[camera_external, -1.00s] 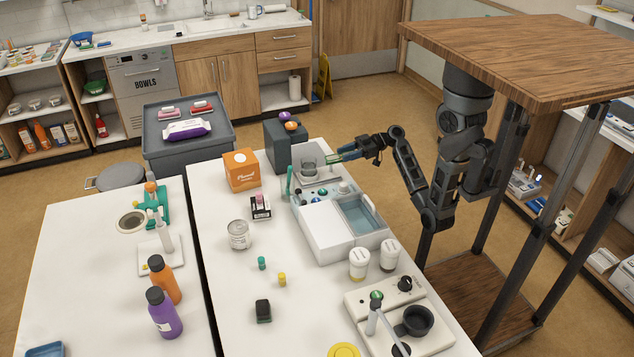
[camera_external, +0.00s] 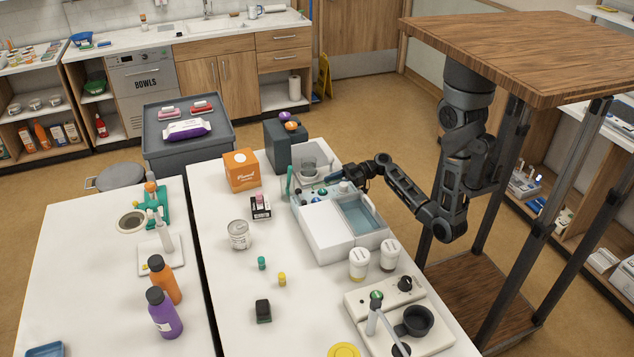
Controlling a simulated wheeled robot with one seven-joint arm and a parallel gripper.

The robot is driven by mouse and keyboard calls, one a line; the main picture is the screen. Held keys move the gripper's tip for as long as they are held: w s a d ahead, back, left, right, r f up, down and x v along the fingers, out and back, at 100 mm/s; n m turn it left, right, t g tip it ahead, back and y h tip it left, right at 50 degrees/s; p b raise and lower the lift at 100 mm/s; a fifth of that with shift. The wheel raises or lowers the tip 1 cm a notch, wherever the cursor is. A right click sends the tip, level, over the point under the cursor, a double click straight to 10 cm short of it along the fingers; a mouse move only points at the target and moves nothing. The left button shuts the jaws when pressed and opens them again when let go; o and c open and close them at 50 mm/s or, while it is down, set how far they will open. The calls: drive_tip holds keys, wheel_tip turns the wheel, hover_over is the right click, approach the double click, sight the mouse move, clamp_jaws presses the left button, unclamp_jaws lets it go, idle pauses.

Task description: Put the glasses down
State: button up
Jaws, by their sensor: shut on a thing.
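My gripper (camera_external: 342,180) is shut on a small, thin, bluish thing (camera_external: 331,181), which I take to be the glasses. It is too small and too hidden by the fingers for its shape to be clear. The gripper is low over the far right part of a pale grey compartment box (camera_external: 327,238) on the white table. I cannot tell whether the held thing touches the box. The box has a white lidded part, a blue-lined compartment (camera_external: 362,214) and a far section with several small items.
Behind the box are a clear cup (camera_external: 309,169) on a grey stand and a dark block (camera_external: 284,147). An orange box (camera_external: 241,170) and a green upright item (camera_external: 290,184) stand to the left. Two white-lidded jars (camera_external: 359,264) stand in front.

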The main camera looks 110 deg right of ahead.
drive_tip(key=shift+f, duration=0.2)
drive_tip(key=o, duration=1)
drive_tip(key=shift+s+r, duration=0.1)
drive_tip(key=s+b, duration=0.1)
drive_tip(key=s, duration=0.5)
drive_tip(key=shift+s+a+r+b, duration=0.15)
drive_tip(key=shift+a+b, duration=0.05)
drive_tip(key=shift+b, duration=0.15)
drive_tip(key=shift+s+r, duration=0.1)
drive_tip(key=shift+s, duration=0.25)
drive_tip(key=shift+c, duration=0.3)
drive_tip(key=shift+s+r, duration=0.1)
drive_tip(key=shift+s, duration=0.2)
drive_tip(key=shift+c, duration=1.1)
